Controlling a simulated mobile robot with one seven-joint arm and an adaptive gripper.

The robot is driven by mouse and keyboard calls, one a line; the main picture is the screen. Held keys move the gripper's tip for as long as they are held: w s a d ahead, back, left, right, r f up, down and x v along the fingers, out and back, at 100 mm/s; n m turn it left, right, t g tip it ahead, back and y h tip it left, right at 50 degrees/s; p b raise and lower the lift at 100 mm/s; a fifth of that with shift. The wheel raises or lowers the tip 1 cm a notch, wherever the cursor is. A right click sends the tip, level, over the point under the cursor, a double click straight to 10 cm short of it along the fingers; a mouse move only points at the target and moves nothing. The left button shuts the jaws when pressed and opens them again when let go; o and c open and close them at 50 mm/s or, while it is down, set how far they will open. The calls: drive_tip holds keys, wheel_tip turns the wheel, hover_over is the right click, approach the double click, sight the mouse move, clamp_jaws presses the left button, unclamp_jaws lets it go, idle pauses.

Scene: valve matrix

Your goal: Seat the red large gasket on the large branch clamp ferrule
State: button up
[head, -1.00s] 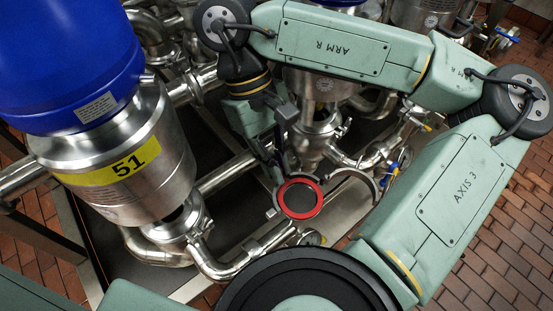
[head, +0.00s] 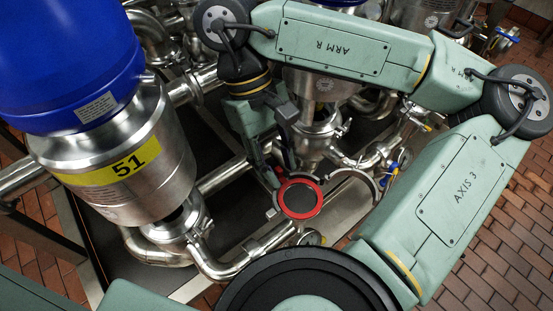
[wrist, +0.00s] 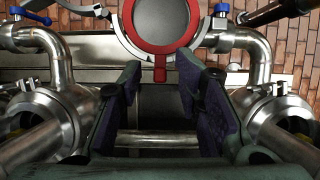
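The red large gasket (head: 300,214) is a flat ring lying over the round grey mouth of the large branch clamp ferrule (head: 300,200). It looks flat and roughly centred, but I cannot tell whether its underside is fully seated. In the wrist view the gasket (wrist: 160,48) is cut off at the top, and its red tab points down toward my gripper (wrist: 159,68). The two dark fingers are apart, one on each side of the tab, with visible gaps. In the head view my gripper (head: 281,174) is just above and behind the ring.
An open clamp half (head: 358,176) stands to the right of the ring. A steel vessel marked 51 (head: 125,165) with a blue top stands at left. Pipes with a blue-handled valve (wrist: 30,17) flank my gripper in the wrist view.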

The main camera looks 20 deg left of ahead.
drive_tip(key=v, duration=1.2)
drive_tip(key=shift+d, duration=0.15)
